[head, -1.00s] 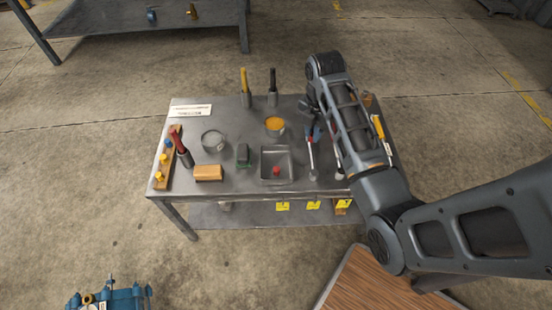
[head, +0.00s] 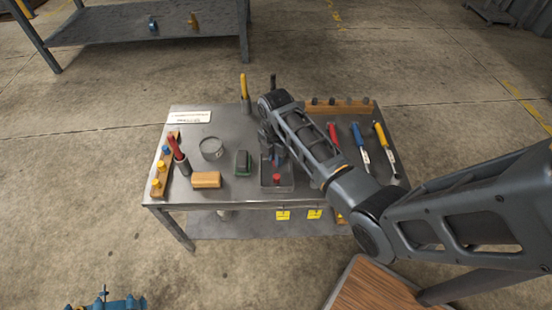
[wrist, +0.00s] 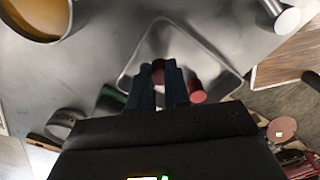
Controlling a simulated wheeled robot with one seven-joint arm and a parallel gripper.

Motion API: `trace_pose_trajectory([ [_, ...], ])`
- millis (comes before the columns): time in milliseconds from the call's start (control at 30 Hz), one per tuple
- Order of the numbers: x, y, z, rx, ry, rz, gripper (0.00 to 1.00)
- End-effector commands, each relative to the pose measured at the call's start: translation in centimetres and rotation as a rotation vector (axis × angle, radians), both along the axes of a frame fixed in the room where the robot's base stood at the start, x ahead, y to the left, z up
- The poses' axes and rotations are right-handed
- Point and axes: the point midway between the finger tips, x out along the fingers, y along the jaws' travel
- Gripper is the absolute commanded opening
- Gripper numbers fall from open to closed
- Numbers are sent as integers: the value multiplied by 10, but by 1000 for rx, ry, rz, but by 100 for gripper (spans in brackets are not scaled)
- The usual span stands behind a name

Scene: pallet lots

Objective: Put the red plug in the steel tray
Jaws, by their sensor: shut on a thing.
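The steel tray (head: 290,187) lies near the front middle of the metal table; its rim also shows in the wrist view (wrist: 122,82). My gripper (head: 272,158) is over the tray, partly hidden by my arm in the head view. In the wrist view my gripper (wrist: 160,82) is shut on a red plug (wrist: 158,70), held between the fingertips. A second red plug (head: 277,178) is in the tray, beside the fingers in the wrist view (wrist: 197,91). I cannot tell how high the held plug is above the tray floor.
A dark green block (head: 242,163) stands left of the tray, with a wooden block (head: 206,180) and a round dish (head: 212,148) farther left. Red (head: 334,137), blue (head: 360,143) and yellow (head: 383,142) handled tools lie right.

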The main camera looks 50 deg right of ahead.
Motion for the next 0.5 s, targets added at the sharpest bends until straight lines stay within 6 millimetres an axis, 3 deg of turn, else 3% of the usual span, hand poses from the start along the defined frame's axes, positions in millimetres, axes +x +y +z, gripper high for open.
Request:
trace_pose_trajectory([
  [300, 0, 0, -5, 0, -2, 0, 0],
  [333, 0, 0, -4, 0, -2, 0, 19],
  [500, 0, 0, -4, 0, -2, 0, 35],
])
